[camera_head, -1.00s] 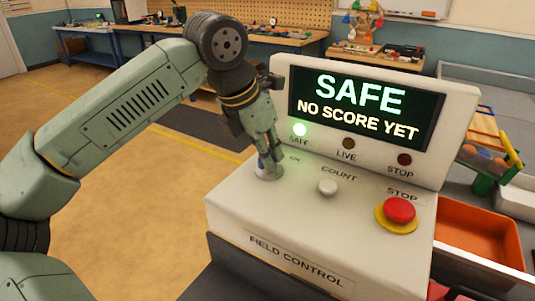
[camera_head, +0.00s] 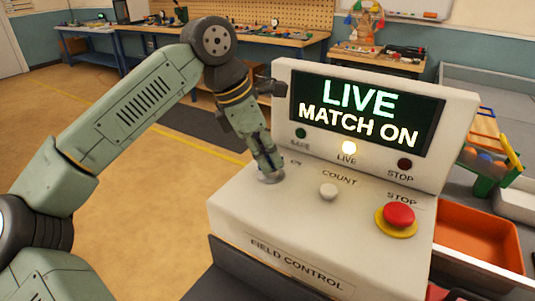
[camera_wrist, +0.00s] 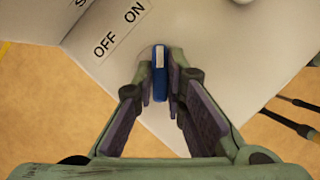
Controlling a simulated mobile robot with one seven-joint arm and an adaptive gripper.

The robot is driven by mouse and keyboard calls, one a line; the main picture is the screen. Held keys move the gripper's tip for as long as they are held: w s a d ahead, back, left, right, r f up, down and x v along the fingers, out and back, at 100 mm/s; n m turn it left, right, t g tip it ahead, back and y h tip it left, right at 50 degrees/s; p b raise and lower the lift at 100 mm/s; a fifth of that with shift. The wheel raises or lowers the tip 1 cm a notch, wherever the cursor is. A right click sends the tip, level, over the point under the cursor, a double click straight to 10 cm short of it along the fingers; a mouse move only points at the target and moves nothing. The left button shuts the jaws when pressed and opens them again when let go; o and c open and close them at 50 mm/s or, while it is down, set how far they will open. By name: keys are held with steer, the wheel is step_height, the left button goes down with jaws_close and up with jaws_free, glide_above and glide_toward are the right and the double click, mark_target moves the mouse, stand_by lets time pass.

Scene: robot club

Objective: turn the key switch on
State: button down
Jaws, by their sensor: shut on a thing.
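The white field control box (camera_head: 270,225) stands in front of me. Its key switch sits on the left end of the sloped top, and its round base (camera_head: 270,178) shows under my fingers. In the wrist view the blue key (camera_wrist: 160,80) is between my fingertips, beside the OFF and ON label (camera_wrist: 119,30). My gripper (camera_head: 268,165) is shut on the key; it also shows in the wrist view (camera_wrist: 161,85). The screen (camera_head: 365,110) reads LIVE, MATCH ON.
A white COUNT button (camera_head: 328,191) and a red STOP button (camera_head: 399,215) sit right of the key on the same top. An orange bin (camera_head: 478,237) is at the right. Benches with tools line the back wall. Open floor lies to the left.

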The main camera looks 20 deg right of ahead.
steer(key=c, duration=1.6)
jaws_free()
steer(key=shift+c, duration=0.2)
steer(key=v, duration=1.2)
